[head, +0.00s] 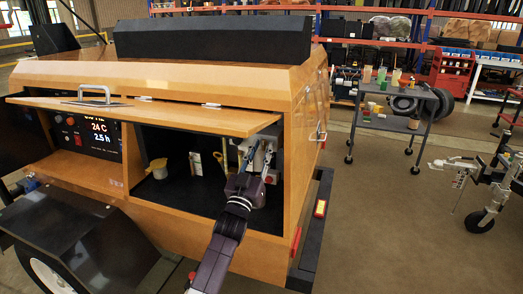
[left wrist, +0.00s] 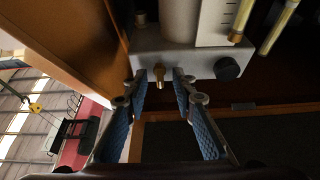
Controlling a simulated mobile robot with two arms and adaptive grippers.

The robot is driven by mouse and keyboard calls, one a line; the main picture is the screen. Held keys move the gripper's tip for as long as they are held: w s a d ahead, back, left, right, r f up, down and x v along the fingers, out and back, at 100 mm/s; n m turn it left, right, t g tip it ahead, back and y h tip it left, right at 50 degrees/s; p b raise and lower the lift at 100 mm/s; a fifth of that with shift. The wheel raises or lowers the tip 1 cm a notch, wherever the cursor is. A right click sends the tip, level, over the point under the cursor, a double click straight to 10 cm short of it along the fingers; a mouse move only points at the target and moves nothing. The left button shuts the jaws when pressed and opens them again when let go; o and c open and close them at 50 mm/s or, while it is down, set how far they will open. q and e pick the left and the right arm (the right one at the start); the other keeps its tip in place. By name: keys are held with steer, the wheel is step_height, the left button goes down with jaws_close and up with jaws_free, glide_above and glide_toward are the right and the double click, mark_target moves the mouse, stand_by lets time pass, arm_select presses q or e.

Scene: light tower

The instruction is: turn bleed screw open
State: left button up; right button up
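A small brass screw (left wrist: 159,74), which looks like the bleed screw, sticks out of the front of a pale block (left wrist: 195,58) in the left wrist view. My left gripper (left wrist: 159,84) is open, with its blue-padded fingers one on each side of the screw and apart from it. In the head view, my left gripper (head: 257,161) reaches into the right end of the open compartment, at the pale unit (head: 268,146). The screw is too small or hidden to make out there. My right gripper is in neither view.
A black knob (left wrist: 227,68) sits right of the screw, with yellowish tubes (left wrist: 278,28) above. The compartment's wooden wall (left wrist: 75,45) is close on the left. The raised flap (head: 190,118) hangs over the opening.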

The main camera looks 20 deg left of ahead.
arm_select(q)
jaws_close()
